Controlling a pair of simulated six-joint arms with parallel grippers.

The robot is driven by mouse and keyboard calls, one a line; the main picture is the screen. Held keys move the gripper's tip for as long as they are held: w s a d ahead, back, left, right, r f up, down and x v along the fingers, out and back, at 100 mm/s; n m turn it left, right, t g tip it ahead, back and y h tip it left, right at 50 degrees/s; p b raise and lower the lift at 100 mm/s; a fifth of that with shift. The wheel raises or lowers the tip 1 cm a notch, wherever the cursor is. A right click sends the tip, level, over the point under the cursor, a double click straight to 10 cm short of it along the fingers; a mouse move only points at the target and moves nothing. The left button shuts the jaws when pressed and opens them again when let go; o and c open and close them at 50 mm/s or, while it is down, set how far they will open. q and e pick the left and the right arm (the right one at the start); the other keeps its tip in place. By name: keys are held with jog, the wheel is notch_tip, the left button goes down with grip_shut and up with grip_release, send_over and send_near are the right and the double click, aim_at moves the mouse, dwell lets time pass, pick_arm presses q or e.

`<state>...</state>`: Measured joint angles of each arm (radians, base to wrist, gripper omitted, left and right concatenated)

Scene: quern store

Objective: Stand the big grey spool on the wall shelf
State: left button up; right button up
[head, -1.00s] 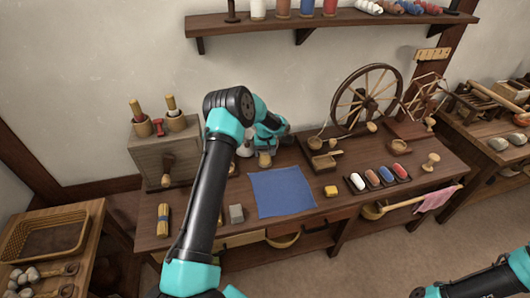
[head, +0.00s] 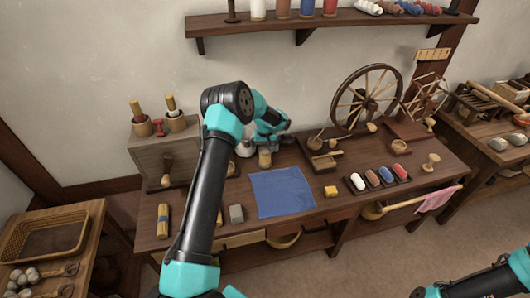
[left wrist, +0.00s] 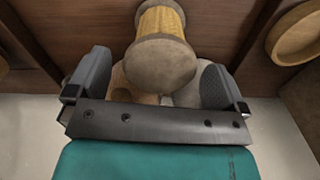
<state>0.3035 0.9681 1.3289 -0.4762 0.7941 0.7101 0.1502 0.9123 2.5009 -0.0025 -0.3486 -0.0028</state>
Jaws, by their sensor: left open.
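The wall shelf (head: 350,18) runs along the wall at the top of the head view. A pale grey piece, perhaps the big grey spool (head: 245,149), stands at the back of the bench, partly hidden by my left arm. In the left wrist view a grey shape (left wrist: 187,92) shows behind a yellow-wound spool (left wrist: 160,20) with a dull end. That yellow-wound spool also shows in the head view (head: 265,158). My left gripper (head: 272,138) is low over the bench back, open, its fingers (left wrist: 156,82) either side of these pieces. Contact cannot be told. Only part of my right arm shows.
A wooden box (head: 160,160), blue cloth (head: 280,192), spinning wheel (head: 367,98) and tray (head: 335,155) crowd the bench.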

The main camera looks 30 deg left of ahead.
pick_arm(q)
notch_tip(320, 180, up, 9)
jog(key=shift+r, duration=0.2)
dwell(0.5)
jog(key=shift+c, duration=1.4)
jog(key=shift+f, duration=0.1)
